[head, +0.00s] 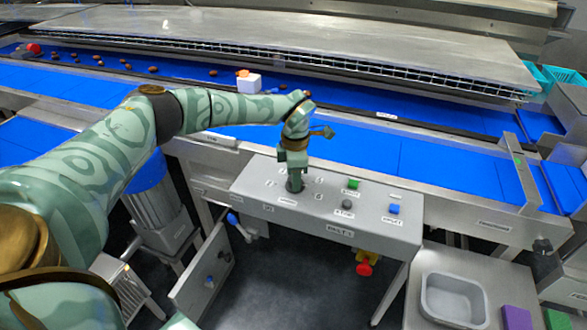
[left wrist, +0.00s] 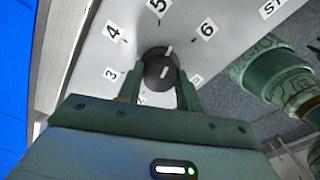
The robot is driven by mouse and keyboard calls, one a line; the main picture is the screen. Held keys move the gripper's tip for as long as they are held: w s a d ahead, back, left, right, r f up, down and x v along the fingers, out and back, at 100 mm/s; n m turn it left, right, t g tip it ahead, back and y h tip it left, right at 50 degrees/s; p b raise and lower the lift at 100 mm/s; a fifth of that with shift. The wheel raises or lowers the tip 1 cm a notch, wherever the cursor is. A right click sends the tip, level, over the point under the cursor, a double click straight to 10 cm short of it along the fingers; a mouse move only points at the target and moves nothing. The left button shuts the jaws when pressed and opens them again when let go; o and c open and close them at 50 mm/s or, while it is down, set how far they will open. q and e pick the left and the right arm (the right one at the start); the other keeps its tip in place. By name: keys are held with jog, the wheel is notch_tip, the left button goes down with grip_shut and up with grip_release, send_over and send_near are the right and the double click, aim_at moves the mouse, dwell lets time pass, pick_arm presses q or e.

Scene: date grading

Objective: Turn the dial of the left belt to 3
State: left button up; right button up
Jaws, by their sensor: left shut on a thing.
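The dial is a dark round knob with a white line, on the top of a grey control panel (head: 330,209). In the left wrist view the dial (left wrist: 161,72) has printed numbers around it, with 3, 4, 5 and 6 readable. My left gripper (head: 295,182) reaches down onto the dial from above. In the left wrist view its fingers (left wrist: 160,80) stand on either side of the knob, shut on it. In the head view the gripper mostly hides the dial.
The panel also carries a green button (head: 353,184), a grey button (head: 347,204) and a blue button (head: 393,209). Behind it runs a blue belt (head: 375,148). A grey tub (head: 453,300) stands at the lower right. A red knob (head: 364,268) hangs below the panel.

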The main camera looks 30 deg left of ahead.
pick_arm(q)
jog(key=n+p, duration=0.1)
jog(key=n, duration=0.1)
jog(key=n+p, duration=0.3)
jog(key=n, duration=0.1)
jog(key=shift+r+p, duration=0.3)
jog(key=shift+p, duration=0.1)
jog(key=n+p, duration=0.2)
jog(key=n, duration=0.2)
jog(key=n+p, duration=0.2)
jog(key=n, duration=0.1)
jog(key=shift+n, duration=0.4)
jog(key=n+p, duration=0.2)
jog(key=n, duration=0.3)
jog(key=shift+w+p, duration=0.1)
jog(key=shift+p, duration=0.25)
jog(key=n+p, duration=0.1)
jog(key=n, duration=0.4)
jog(key=shift+a+f+n+p, duration=0.1)
jog(key=shift+f+n+p, duration=0.05)
jog(key=shift+n+p, duration=0.2)
jog(key=shift+n, duration=0.25)
jog(key=o, duration=1)
